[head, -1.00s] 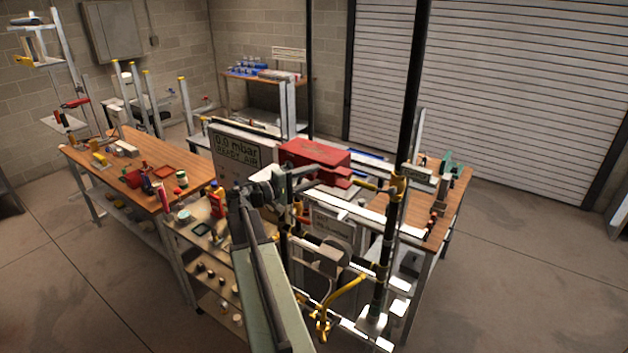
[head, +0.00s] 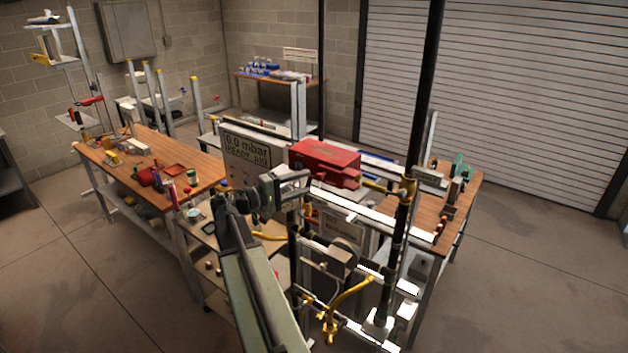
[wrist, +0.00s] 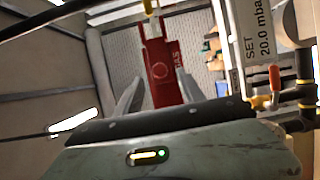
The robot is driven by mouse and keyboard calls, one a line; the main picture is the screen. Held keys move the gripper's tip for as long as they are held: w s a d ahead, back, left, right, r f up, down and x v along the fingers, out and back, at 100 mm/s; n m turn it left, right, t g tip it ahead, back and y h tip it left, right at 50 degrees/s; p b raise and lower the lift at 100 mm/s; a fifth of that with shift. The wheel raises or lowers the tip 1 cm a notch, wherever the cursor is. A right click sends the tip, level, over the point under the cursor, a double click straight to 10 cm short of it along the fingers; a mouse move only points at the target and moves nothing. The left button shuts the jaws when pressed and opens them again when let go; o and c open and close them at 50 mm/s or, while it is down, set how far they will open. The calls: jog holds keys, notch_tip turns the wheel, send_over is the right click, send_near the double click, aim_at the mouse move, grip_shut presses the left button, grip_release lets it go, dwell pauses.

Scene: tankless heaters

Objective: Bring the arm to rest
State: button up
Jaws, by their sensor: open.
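My arm (head: 258,290) reaches up from the bottom of the head view toward the pipe frame. My gripper (head: 305,182) is at its far end, in front of the heater rig and just below the red case as seen. In the wrist view my gripper (wrist: 158,88) shows two grey fingers standing apart.
The red case (head: 324,160) and pressure display (head: 246,150) are close behind my gripper. Black pipes (head: 397,245) and a yellow pipe (head: 345,300) stand to its right. A wooden workbench (head: 205,168) is at left. Floor at far right is clear.

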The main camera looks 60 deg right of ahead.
jog(key=shift+w+a, duration=0.3)
jog(key=shift+a, duration=0.3)
jog(key=w+a+f+n+t+y+b, duration=0.2)
jog(key=w+a+f+t+b, duration=0.35)
jog(key=a+f, duration=0.7)
jog(key=w+a+f+n+t+y+b, duration=0.2)
jog(key=w+a+f+b, duration=0.7)
jog(key=a+f, duration=0.35)
jog(key=s+a+f+y+b, duration=0.1)
jog(key=a+f+y, duration=0.3)
jog(key=a, duration=0.6)
jog(key=a+f+n+y+b, duration=0.1)
jog(key=a+f+y, duration=0.3)
jog(key=a+f, duration=0.3)
jog(key=s+a+f+y+b, duration=0.1)
jog(key=a+f+y, duration=0.3)
jog(key=a, duration=0.8)
jog(key=shift+s+a+f+t, duration=0.3)
jog(key=shift+f+t, duration=0.05)
jog(key=shift+f, duration=0.55)
jog(key=shift+c, duration=0.4)
